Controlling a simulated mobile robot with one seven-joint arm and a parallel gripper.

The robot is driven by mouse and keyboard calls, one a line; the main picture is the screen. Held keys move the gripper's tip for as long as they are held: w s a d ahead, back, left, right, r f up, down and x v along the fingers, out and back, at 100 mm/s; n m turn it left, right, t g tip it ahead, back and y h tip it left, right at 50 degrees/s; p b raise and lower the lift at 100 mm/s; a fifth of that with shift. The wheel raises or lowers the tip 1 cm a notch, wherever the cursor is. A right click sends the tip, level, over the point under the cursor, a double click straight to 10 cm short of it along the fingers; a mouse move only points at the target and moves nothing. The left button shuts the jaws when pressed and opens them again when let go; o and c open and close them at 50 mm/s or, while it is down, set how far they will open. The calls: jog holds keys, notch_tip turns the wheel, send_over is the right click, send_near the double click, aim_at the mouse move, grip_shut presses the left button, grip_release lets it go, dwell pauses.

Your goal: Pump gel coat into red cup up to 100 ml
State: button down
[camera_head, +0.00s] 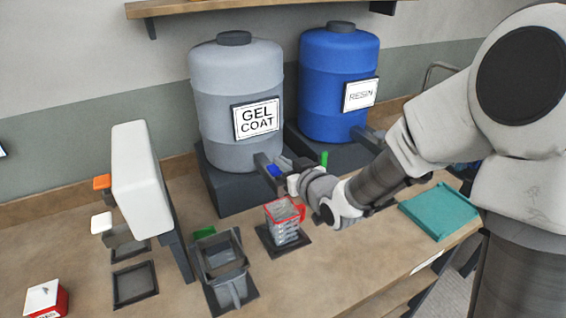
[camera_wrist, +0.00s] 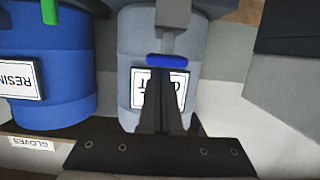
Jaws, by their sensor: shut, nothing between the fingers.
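The red cup (camera_head: 284,229), a clear measuring cup with a red rim and handle, stands upright on a dark square pad under the gel coat spout. I cannot tell its fill level. The grey gel coat drum (camera_head: 225,85) stands on a dark block behind; it also shows in the wrist view (camera_wrist: 133,55). Its spout carries a blue lever (camera_head: 274,171), seen in the wrist view (camera_wrist: 167,61) just beyond my fingertips. My gripper (camera_wrist: 160,75) is shut and empty, close to the lever; whether they touch is unclear. In the head view my gripper (camera_head: 286,180) is partly hidden.
A blue resin drum (camera_head: 330,70) with a green lever (camera_head: 324,158) stands to the right. A grey container (camera_head: 222,262) stands left of the cup, near a white dispenser (camera_head: 140,175). A teal tray (camera_head: 438,210) lies at right. Bare bench shows in front of the cup.

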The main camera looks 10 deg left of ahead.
notch_tip(320, 180, down, 4)
jog(key=b, duration=0.4)
jog(key=shift+r, duration=0.15)
dwell(2.0)
jog(key=shift+r+p, duration=0.3)
jog(key=shift+r, duration=0.2)
notch_tip(320, 180, up, 3)
jog(key=shift+r+p, duration=0.2)
jog(key=shift+p, duration=0.7)
jog(key=v, duration=1)
jog(key=shift+d, duration=0.1)
